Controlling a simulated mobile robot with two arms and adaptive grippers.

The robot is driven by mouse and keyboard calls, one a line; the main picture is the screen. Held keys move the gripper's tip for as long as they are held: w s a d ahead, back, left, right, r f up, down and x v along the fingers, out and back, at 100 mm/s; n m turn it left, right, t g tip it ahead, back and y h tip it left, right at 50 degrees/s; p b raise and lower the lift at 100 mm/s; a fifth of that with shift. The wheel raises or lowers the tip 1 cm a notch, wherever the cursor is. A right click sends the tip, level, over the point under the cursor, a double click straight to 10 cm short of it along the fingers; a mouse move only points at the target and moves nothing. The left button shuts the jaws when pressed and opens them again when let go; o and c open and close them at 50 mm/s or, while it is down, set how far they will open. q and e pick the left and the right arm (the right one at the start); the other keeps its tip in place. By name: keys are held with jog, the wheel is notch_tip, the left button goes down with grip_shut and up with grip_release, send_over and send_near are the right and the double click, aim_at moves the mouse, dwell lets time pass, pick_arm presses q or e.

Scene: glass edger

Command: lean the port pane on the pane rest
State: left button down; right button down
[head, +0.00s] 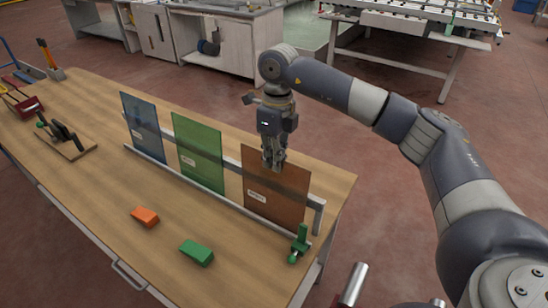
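Three coloured panes lean in a row on a grey metal rest (318,212) with a rear rail and a low front strip: a blue pane (142,126) at left, a green pane (199,152) in the middle and a reddish-brown pane (272,200) at right. Each bears a small pale label too small to read, so I cannot tell by label which is the port pane. My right gripper (273,165) points down at the top edge of the reddish-brown pane, its fingers overlapping it in the picture. Whether they grip it is unclear. My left gripper is out of view.
On the wooden table lie an orange block (145,217) and a green block (196,252). A green clamp-like piece (299,244) stands by the rest's right end. A black tool on a board (65,140) is at left.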

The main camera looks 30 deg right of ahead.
jog(key=c, duration=1.7)
grip_release()
jog(key=shift+f, duration=0.1)
jog(key=r, duration=1.2)
jog(key=shift+w+d+r, duration=0.1)
jog(key=shift+w+d, duration=0.1)
jog(key=shift+d, duration=0.15)
